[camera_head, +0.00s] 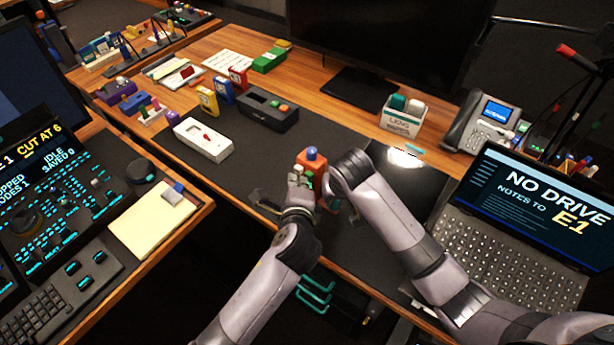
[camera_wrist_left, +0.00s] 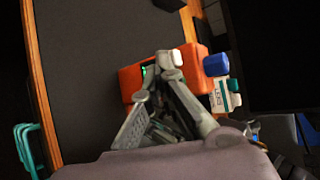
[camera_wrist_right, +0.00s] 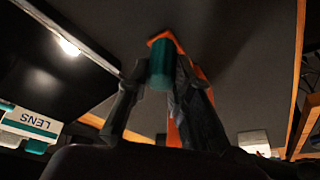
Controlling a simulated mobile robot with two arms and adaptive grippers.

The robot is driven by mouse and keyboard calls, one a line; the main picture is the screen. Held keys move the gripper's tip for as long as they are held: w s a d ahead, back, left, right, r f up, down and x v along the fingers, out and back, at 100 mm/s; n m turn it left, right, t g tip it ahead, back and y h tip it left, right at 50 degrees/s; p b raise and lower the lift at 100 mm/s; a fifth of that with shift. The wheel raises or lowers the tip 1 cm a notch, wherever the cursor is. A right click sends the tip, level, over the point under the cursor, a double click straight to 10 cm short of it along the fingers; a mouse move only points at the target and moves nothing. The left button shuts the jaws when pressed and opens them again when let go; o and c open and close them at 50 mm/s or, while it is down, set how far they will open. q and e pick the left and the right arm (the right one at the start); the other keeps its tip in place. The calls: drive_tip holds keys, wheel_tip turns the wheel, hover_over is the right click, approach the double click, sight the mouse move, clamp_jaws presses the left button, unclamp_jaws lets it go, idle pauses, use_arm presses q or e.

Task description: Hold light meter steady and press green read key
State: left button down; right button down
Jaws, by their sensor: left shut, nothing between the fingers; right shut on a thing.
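The light meter (camera_head: 316,162) is an orange box with a blue dome, standing upright at the dark mat's front part. In the left wrist view its orange body (camera_wrist_left: 131,82) shows a white key (camera_wrist_left: 170,59) and a small lit green spot by my fingertips. My left gripper (camera_head: 299,176) is shut and empty, its tips close against the meter's key face; touching cannot be told. My right gripper (camera_head: 328,190) is shut on the light meter from the right, largely hidden by its own arm. The right wrist view shows orange (camera_wrist_right: 173,120) and a teal cylinder between the fingers (camera_wrist_right: 158,78).
A grey-white meter box (camera_head: 203,139) and a black case (camera_head: 268,108) stand behind left. A LENS box (camera_head: 402,114), a phone (camera_head: 487,122) and a laptop (camera_head: 510,220) are at right. The desk's front edge is close below both grippers. The mat between the grey-white box and the light meter is bare.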

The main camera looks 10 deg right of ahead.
use_arm(q)
drive_tip(key=shift+w+d, duration=0.2)
idle(0.4)
drive_tip(key=shift+a, duration=0.1)
drive_tip(key=shift+s+a, duration=0.55)
drive_tip(key=shift+s, duration=0.1)
drive_tip(key=s+a, duration=0.3)
drive_tip(key=shift+s+a, duration=0.2)
drive_tip(key=shift+a, duration=0.1)
idle(0.9)
drive_tip(key=s+r, duration=0.6)
drive_tip(key=s, duration=0.1)
drive_tip(key=shift+s+a+r, duration=0.15)
drive_tip(key=shift+a+r, duration=0.05)
drive_tip(key=shift+a, duration=0.15)
idle(0.4)
